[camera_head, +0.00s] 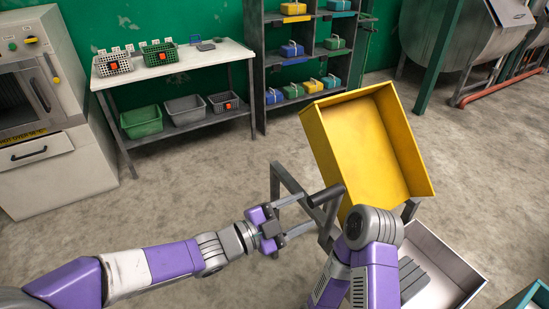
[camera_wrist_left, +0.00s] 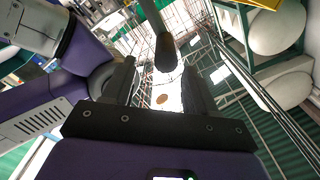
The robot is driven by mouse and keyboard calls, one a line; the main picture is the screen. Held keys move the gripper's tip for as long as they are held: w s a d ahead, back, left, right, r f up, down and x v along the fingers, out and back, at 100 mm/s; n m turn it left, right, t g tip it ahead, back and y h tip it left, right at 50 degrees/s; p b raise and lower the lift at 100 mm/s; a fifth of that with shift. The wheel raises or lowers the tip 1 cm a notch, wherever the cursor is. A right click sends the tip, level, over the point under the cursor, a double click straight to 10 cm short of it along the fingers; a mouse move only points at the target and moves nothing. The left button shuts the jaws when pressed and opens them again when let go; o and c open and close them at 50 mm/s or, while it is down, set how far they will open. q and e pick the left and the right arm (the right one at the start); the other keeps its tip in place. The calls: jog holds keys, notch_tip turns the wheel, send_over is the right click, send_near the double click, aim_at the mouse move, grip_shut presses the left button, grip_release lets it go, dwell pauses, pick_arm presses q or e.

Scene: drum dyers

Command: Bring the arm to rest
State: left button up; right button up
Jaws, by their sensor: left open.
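My left arm reaches in from the left in the head view. Its gripper (camera_head: 308,211) is open, with its fingers pointing right toward a dark cylindrical grip (camera_head: 326,195) on a grey metal frame. In the left wrist view the open fingers (camera_wrist_left: 160,88) stand apart, and a dark rounded grip (camera_wrist_left: 164,53) on a bar shows between and beyond them. The fingers do not close on it. My right arm (camera_head: 370,270) rises at the bottom, in front of the frame. Its gripper is not visible.
A tilted yellow tray (camera_head: 345,135) sits on the frame, close to both arms. A white tray (camera_head: 455,265) lies low at the right. A table (camera_head: 175,72) with baskets, a shelf (camera_head: 256,60) and an oven-like machine (camera_head: 55,165) stand behind. The floor at left centre is clear.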

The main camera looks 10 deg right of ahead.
pick_arm(q)
jog(key=w+a+f+n+t+y+p, duration=0.1)
jog(key=w+a+f+n+y, duration=0.15)
jog(key=a+f+n, duration=0.4)
jog(key=w+a+f+n+y, duration=0.1)
jog(key=f+n+y, duration=0.2)
jog(key=f, duration=0.6)
jog(key=w+a+f+n+t+y+p, duration=0.1)
jog(key=w+a+f+n+y, duration=0.15)
jog(key=a+f+n, duration=0.4)
jog(key=s+a+f+n+g+y+p, duration=0.1)
jog(key=s+a+f+n+g+y, duration=0.1)
jog(key=s+a+f+n, duration=0.3)
jog(key=s+a+f+n+g+y+p, duration=0.1)
jog(key=s+a+f+n+g+y, duration=0.2)
jog(key=s+f, duration=1.1)
jog(key=shift+a+f+n+g, duration=0.5)
jog(key=shift+a+n+g, duration=0.35)
jog(key=shift+a, duration=0.4)
